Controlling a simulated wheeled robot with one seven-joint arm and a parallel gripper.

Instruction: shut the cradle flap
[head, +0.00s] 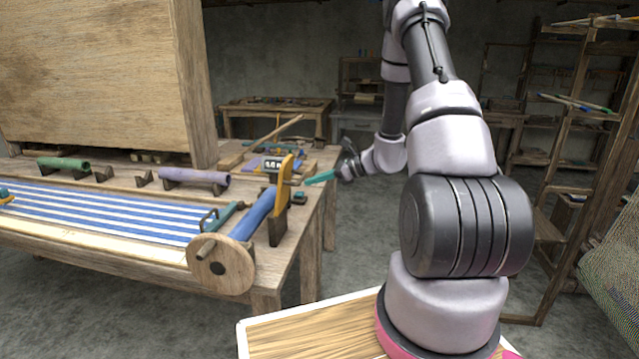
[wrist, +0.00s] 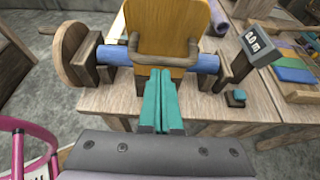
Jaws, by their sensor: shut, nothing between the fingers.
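The cradle flap is an orange-yellow wooden board (head: 283,182). It stands steeply raised over the blue roller (head: 252,216) at the loom's near right corner. In the wrist view the flap (wrist: 168,22) fills the top middle, with a dark bar handle (wrist: 162,60) across its lower part. The roller (wrist: 117,56) passes behind the flap, ending at a round wooden wheel (wrist: 72,52). My gripper (head: 308,183) is shut and empty, its teal fingers pointing at the flap from the right. In the wrist view the fingertips (wrist: 161,73) are just below the handle; I cannot tell whether they touch.
A small display (wrist: 256,43) on a dark post stands beside the flap, with a small teal-topped block (wrist: 236,98) near it. Striped blue-and-white cloth (head: 110,212) stretches left of the roller. Wooden shelves (head: 560,150) stand at the right.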

